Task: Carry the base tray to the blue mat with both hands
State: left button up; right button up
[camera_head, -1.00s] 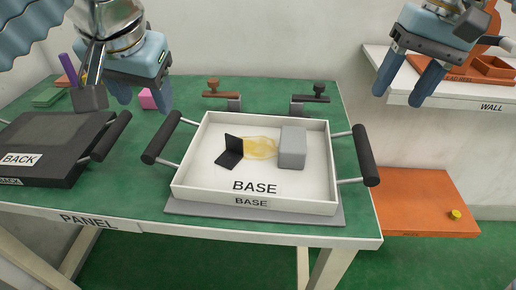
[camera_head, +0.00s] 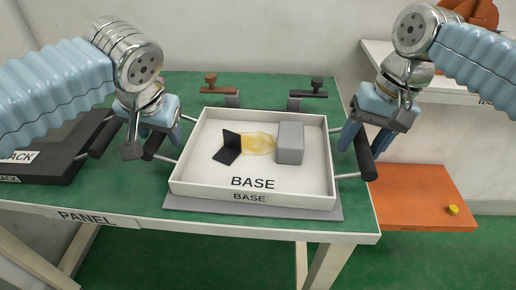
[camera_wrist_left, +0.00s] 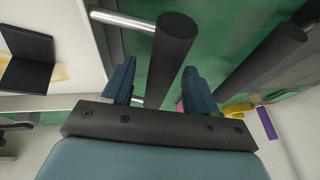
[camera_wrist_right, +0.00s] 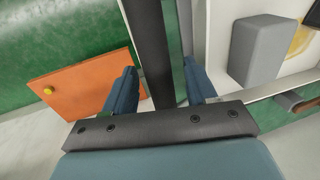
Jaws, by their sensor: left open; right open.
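The white base tray (camera_head: 252,196), labelled BASE, sits level on a thin grey plate on the green table. It holds a black angled piece (camera_head: 228,147), a yellow patch (camera_head: 259,143) and a grey block (camera_head: 290,143). My left gripper (camera_head: 160,134) is open at the tray's left black handle; in the left wrist view the handle (camera_wrist_left: 172,50) lies between its fingers. My right gripper (camera_head: 366,138) is open at the right handle (camera_head: 364,160); in the right wrist view that handle (camera_wrist_right: 150,45) passes between its fingers. No blue mat is visible.
A black BACK tray (camera_head: 50,165) stands at the left, its handle close to my left gripper. Two clamps, brown (camera_head: 211,86) and black (camera_head: 308,90), stand behind the tray. An orange panel (camera_head: 425,195) with a yellow knob lies at the right. A white shelf is at upper right.

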pick_arm(q)
jog(key=shift+w+f, duration=0.15)
jog(key=shift+f, duration=0.15)
pick_arm(e)
jog(key=shift+f, duration=0.3)
pick_arm(q)
jog(key=shift+c, duration=0.5)
pick_arm(e)
jog(key=shift+c, duration=0.5)
pick_arm(q)
jog(key=c, duration=1)
pick_arm(e)
grip_shut()
pick_arm(q)
jog(key=shift+r, duration=0.15)
pick_arm(e)
jog(key=shift+r, duration=0.1)
